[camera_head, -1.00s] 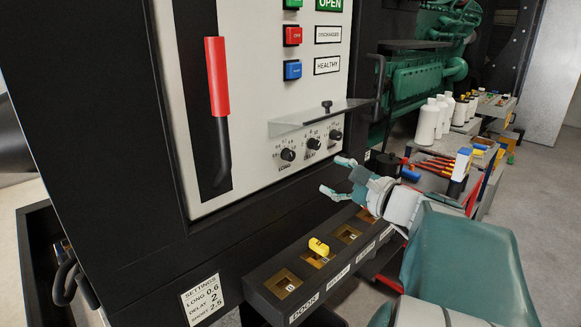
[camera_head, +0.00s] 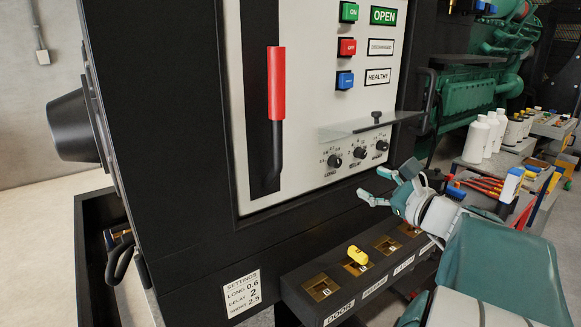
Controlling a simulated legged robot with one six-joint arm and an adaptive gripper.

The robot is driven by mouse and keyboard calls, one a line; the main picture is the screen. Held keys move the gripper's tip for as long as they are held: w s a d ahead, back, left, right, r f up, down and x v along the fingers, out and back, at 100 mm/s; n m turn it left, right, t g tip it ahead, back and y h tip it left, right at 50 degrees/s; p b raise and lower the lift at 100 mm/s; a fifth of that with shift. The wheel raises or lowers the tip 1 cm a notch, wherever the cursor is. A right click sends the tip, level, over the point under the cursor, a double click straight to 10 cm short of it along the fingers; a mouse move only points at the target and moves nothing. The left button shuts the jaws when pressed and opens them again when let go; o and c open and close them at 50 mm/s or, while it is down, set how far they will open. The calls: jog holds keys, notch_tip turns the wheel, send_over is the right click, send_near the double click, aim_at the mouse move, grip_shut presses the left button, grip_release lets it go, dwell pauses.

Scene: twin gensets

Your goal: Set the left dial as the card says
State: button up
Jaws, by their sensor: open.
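The left dial (camera_head: 334,161) is a small black knob marked LONG on the white panel, the leftmost of three. The middle dial (camera_head: 359,152) and right dial (camera_head: 381,145) sit beside it. A clear cover (camera_head: 350,129) with a black knob sticks out above them. The settings card (camera_head: 241,294) is on the black cabinet at lower left and reads LONG 0.6, DELAY 2, SHORT 2.5 or similar. My gripper (camera_head: 373,184) is open and empty, below and right of the dials, apart from them. The left dial's exact pointer position is too small to tell.
A black ledge (camera_head: 298,271) with several brass slots juts out below the panel; a yellow key-like piece (camera_head: 357,255) stands in one. A red-handled lever (camera_head: 276,85) is left of the dials. White bottles (camera_head: 478,138) and tools stand at right behind my arm.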

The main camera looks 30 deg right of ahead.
aim_at(339, 164)
jog(key=w, duration=0.9)
jog(key=shift+w, duration=0.25)
jog(key=shift+w+a, duration=0.15)
jog(key=shift+w, duration=0.2)
jog(key=shift+d, duration=0.2)
jog(key=c, duration=0.3)
grip_shut()
